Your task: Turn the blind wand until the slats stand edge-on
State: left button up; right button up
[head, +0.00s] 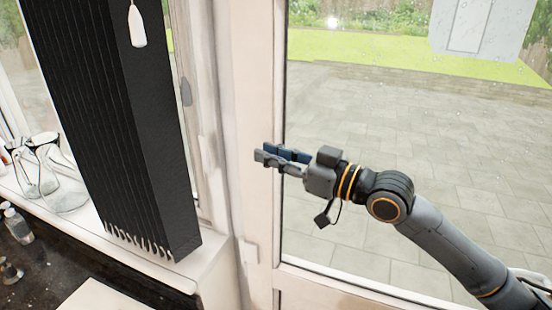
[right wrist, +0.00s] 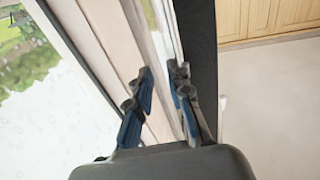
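The blind (head: 110,120) is a dark stack of vertical slats at the left of the head view, bunched by the window. A white tapered end piece (head: 138,28) hangs in front of its upper part; I take it for the wand's end, and its top is cut off. My right gripper (head: 266,155) is in front of the door frame, right of the blind and lower than the white piece, touching neither. In the right wrist view its blue-padded fingers (right wrist: 163,80) stand apart with nothing held. The blind's dark edge (right wrist: 205,60) shows beyond them. My left gripper is out of view.
Clear glass bottles (head: 55,180) stand on the sill left of the blind. A dark counter (head: 60,270) lies below. The pale door frame (head: 257,100) stands close behind my right gripper, with the glass door to its right.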

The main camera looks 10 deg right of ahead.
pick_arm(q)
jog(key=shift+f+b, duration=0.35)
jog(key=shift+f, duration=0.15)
pick_arm(e)
jog(key=shift+v, duration=0.9)
jog(key=shift+w, duration=0.15)
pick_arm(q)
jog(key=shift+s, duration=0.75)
pick_arm(e)
jog(key=v, duration=1)
jog(key=shift+s+r, duration=0.35)
jog(key=shift+r, duration=0.1)
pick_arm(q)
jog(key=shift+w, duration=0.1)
